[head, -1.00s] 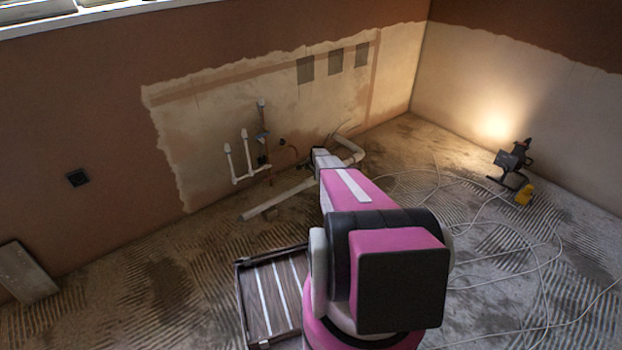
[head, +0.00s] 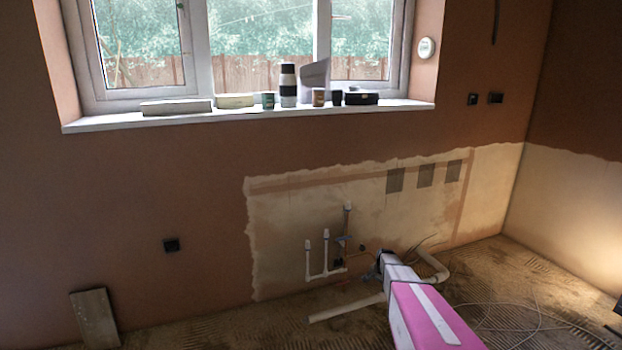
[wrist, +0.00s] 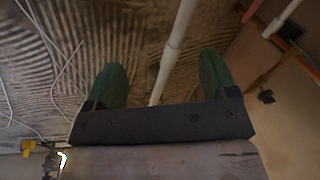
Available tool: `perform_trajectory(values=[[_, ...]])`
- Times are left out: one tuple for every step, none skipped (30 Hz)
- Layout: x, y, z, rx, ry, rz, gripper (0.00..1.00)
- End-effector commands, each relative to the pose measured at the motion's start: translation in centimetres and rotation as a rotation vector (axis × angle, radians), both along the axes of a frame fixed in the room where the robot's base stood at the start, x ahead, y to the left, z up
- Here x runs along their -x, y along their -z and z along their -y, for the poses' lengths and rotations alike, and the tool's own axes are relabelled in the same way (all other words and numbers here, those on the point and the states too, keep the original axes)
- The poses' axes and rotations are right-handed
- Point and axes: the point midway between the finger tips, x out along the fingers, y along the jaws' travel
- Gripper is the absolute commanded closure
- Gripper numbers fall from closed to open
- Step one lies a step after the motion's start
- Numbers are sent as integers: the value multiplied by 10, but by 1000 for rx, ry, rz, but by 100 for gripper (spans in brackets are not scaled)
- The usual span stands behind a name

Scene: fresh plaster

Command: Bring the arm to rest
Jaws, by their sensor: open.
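My arm, pink and white, reaches forward from the bottom right of the head view, with its dark far end in front of the bare wall patch. The jaws cannot be made out there. In the wrist view my gripper (wrist: 160,85) shows two green fingers standing wide apart on a dark bar. The gripper is open, with nothing held between the fingers. A white pipe (wrist: 176,45) shows beyond the gap between them, over the ridged floor.
White pipes (head: 345,310) run along the wall foot near my arm's end. Above, a windowsill (head: 240,112) holds cups, boxes and a striped flask (head: 288,85). A board (head: 95,318) leans at left. Pale cables (head: 525,318) lie on the floor at right.

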Motion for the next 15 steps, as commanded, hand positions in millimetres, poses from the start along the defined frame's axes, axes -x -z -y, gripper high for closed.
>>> perform_trajectory(values=[[37,-27,-18,12,-56,-6,21],[51,-38,-26,19,-92,-10,21],[70,-54,-37,28,-140,-16,21],[84,-65,-44,36,-177,-20,21],[98,-76,-51,43,-213,-24,21],[118,-90,-61,53,-260,-32,21],[134,-101,-68,60,-296,-36,21],[149,-111,-75,67,-331,-41,21],[169,-126,-83,75,-378,-47,21],[185,-136,-89,82,-415,-51,21],[201,-146,-95,89,-452,-56,21],[222,-159,-102,97,-498,-63,21],[237,-168,-107,103,-533,-68,21],[252,-177,-112,108,-567,-73,21],[270,-188,-118,117,-609,-79,21]])
